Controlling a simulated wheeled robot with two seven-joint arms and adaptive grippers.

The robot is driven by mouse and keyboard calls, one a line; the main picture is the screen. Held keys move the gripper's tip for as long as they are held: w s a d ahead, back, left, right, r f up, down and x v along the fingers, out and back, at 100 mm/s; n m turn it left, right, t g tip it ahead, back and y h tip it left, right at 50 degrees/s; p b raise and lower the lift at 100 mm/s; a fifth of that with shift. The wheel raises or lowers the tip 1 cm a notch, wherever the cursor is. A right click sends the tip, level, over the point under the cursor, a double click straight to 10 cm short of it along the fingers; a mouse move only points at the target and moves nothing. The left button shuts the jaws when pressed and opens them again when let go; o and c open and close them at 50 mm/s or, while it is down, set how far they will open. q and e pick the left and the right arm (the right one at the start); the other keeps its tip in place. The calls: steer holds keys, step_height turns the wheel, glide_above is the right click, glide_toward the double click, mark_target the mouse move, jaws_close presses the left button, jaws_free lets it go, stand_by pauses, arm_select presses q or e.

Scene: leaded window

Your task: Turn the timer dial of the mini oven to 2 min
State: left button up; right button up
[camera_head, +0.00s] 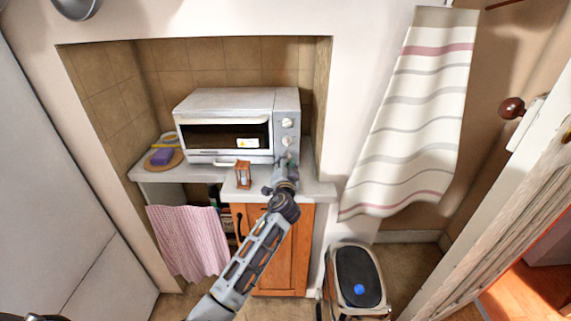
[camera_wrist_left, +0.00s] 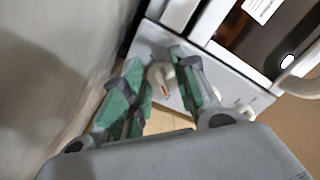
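The mini oven (camera_head: 232,103) is a silver-grey box with a dark glass door, standing on a counter in the tiled alcove. Its control panel is on the right, with an upper dial (camera_head: 287,123) and a middle dial (camera_head: 286,141) showing. The panel below them is hidden by my left gripper (camera_head: 285,166). In the left wrist view my left gripper (camera_wrist_left: 158,80) has its green-padded fingers apart, one on each side of a light dial with a red mark (camera_wrist_left: 162,77). Whether the pads touch it I cannot tell. My right gripper is not in view.
A small hourglass (camera_head: 243,174) stands on the counter (camera_head: 215,174) left of my gripper. A purple sponge (camera_head: 161,157) lies on a round board further left. A pink cloth hangs below the counter. A bin (camera_head: 356,276) stands on the floor at right.

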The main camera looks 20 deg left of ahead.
arm_select(q)
steer(key=shift+c, duration=0.7)
steer(key=shift+m, duration=0.3)
steer(key=shift+m, duration=0.6)
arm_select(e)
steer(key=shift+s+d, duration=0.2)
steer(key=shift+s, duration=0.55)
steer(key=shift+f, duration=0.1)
arm_select(q)
steer(key=o, duration=1)
steer(key=shift+c, duration=0.2)
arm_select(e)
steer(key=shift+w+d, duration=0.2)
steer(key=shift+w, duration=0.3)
